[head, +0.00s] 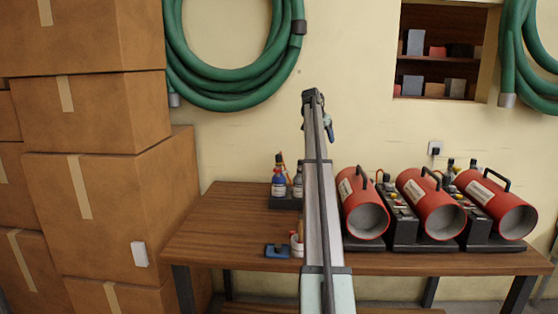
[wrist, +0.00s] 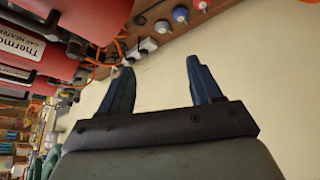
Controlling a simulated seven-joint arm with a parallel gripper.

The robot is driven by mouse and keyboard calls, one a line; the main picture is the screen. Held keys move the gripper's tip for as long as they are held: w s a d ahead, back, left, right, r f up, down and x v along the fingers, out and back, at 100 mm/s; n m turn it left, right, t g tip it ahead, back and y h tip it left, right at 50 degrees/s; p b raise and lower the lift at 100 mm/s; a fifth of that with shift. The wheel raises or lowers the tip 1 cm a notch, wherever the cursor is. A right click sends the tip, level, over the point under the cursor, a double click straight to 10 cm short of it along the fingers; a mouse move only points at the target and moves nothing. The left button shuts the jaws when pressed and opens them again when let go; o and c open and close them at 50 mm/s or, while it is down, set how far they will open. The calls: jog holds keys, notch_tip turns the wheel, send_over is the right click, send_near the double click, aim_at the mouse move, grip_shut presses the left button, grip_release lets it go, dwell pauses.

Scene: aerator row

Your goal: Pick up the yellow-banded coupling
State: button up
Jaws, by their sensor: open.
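I cannot make out a yellow-banded coupling for certain in either view. Small yellow and red fittings (head: 397,205) show on the dark units between the red heaters, too small to tell apart. My gripper (wrist: 157,68) is open, with two blue fingers apart and nothing between them; the pale wall shows through the gap. In the head view my arm rises in front of the bench, and its end hides most of the gripper. In the wrist view a red heater (wrist: 30,82) and orange wires (wrist: 110,55) lie left of the fingers.
The wooden bench (head: 222,222) carries several red heaters (head: 430,200) on the right, bottles (head: 279,184) and a blue block (head: 277,250). Stacked cardboard boxes (head: 95,115) stand left. Green hoses (head: 225,88) hang on the wall. The bench's left part is clear.

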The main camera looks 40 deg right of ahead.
jog(key=y, duration=0.1)
send_near(278, 155)
notch_tip(278, 155, up, 3)
jog(key=shift+y, duration=0.3)
jog(key=x, duration=0.8)
jog(key=shift+w+a+f, duration=0.2)
jog(key=shift+w+f, duration=0.05)
jog(key=shift+f, duration=0.1)
jog(key=shift+t, duration=0.3)
jog(key=shift+s+x, duration=0.25)
jog(key=shift+x, duration=1.05)
jog(key=shift+s+x, duration=0.2)
jog(key=shift+x, duration=1.15)
jog(key=shift+c, duration=0.3)
jog(key=c, duration=1.1)
jog(key=shift+r, duration=0.15)
